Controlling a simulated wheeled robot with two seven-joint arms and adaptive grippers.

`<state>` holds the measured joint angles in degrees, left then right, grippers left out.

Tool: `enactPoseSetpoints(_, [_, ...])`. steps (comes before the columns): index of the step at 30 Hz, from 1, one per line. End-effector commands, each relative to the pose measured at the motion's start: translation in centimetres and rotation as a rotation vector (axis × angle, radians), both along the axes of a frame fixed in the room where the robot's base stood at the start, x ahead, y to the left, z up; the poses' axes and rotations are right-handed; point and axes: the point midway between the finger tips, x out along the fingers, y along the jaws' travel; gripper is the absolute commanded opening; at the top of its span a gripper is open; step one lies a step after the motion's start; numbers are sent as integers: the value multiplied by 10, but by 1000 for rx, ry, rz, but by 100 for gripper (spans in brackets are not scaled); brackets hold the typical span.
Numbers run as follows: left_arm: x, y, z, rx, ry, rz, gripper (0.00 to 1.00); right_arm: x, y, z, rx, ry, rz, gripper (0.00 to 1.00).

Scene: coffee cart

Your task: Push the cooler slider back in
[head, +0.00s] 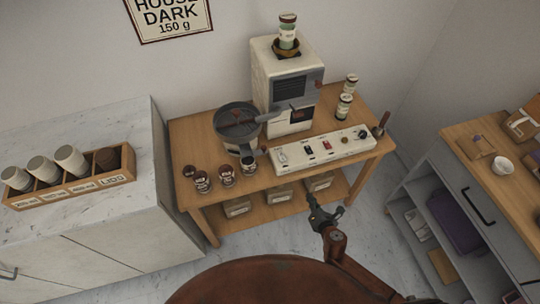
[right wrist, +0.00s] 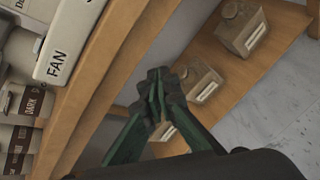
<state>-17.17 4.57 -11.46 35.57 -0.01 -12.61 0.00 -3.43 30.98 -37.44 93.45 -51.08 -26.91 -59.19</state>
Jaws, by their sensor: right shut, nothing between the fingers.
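The cooler (head: 238,122) is a dark grey round pan on a pale base, on the wooden table left of the pale roaster (head: 285,80). Its slider is too small to make out in the head view, so I cannot tell its position. A small jar (head: 249,163) stands at the front of the cooler. My right gripper (head: 313,199) is shut and empty, in front of the table's front edge and apart from the cooler. In the right wrist view its closed fingers (right wrist: 157,80) show before the lower shelf. My left gripper is not in view.
The control panel (head: 322,149) lies along the table front; its FAN label (right wrist: 58,62) shows in the right wrist view. Several small jars (head: 203,181) stand at the table's left front. Bins (head: 283,193) sit on the lower shelf. A wooden cup tray (head: 75,187) is on the left counter.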

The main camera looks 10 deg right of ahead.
Motion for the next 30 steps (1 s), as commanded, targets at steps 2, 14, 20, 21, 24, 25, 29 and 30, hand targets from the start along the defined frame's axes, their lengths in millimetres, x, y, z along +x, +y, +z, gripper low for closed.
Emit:
enactPoseSetpoints(2, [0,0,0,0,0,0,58,5,33,58,-135,-127,132,0])
enactPoseSetpoints(14, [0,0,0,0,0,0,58,-26,116,210,-515,-513,402,0])
enactPoseSetpoints(20, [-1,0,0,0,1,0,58,-28,118,214,-529,-526,409,0])
enactPoseSetpoints(21, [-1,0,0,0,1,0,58,-28,118,214,-528,-526,408,0])
enactPoseSetpoints(24, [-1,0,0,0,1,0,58,-28,118,214,-527,-525,408,0])
enactPoseSetpoints(25, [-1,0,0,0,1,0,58,-27,118,214,-527,-525,408,0])
enactPoseSetpoints(29, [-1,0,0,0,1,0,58,-21,120,214,-526,-526,407,0])
enactPoseSetpoints(30, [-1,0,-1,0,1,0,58,-17,122,213,-525,-525,407,0])
